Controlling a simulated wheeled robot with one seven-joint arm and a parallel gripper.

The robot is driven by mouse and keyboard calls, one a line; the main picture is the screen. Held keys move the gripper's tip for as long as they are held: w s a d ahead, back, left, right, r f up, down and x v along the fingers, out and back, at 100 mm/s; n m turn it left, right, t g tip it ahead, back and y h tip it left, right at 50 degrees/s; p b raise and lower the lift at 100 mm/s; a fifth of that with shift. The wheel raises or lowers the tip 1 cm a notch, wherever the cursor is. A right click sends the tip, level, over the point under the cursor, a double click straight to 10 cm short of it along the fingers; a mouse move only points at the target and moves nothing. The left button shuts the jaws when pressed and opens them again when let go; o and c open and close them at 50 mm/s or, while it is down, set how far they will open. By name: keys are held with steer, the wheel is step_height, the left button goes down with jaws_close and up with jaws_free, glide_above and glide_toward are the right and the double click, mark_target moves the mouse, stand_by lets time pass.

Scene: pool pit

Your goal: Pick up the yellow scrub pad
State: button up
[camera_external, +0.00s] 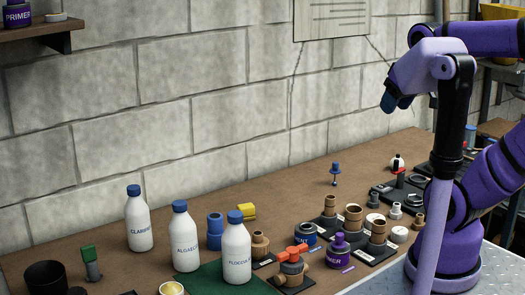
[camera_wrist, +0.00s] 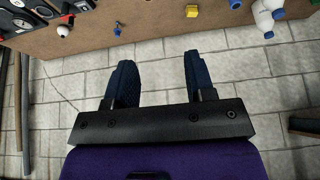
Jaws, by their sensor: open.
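The yellow scrub pad (camera_external: 247,211) is a small yellow block on the brown bench, behind the white bottles and right of a blue fitting. In the wrist view a small yellow block (camera_wrist: 192,11) shows near the top edge on the bench, apparently the same pad. My gripper (camera_external: 393,103) is raised high above the right part of the bench, well away from the pad. In the wrist view its two dark blue fingers (camera_wrist: 157,68) stand apart with nothing between them.
White bottles with blue caps, such as the algaecide one (camera_external: 185,242), stand in front of the pad. A blue fitting (camera_external: 215,231) is close to its left. A red-handled valve (camera_external: 292,265) and several brown fittings stand to the right. The block wall (camera_external: 190,90) rises behind the bench.

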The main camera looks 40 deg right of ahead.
steer(key=o, duration=0.6)
steer(key=shift+w, duration=0.1)
steer(key=m+g, duration=0.3)
steer(key=g, duration=0.2)
glide_above(246, 206)
steer(key=f, duration=3.1)
steer(key=shift+d+f, duration=0.3)
steer(key=shift+f, duration=0.1)
steer(key=shift+w+a+f, duration=0.1)
steer(key=shift+a+f, duration=0.05)
steer(key=shift+f, duration=2.65)
steer(key=shift+w+a+f, duration=0.1)
steer(key=shift+f, duration=2.65)
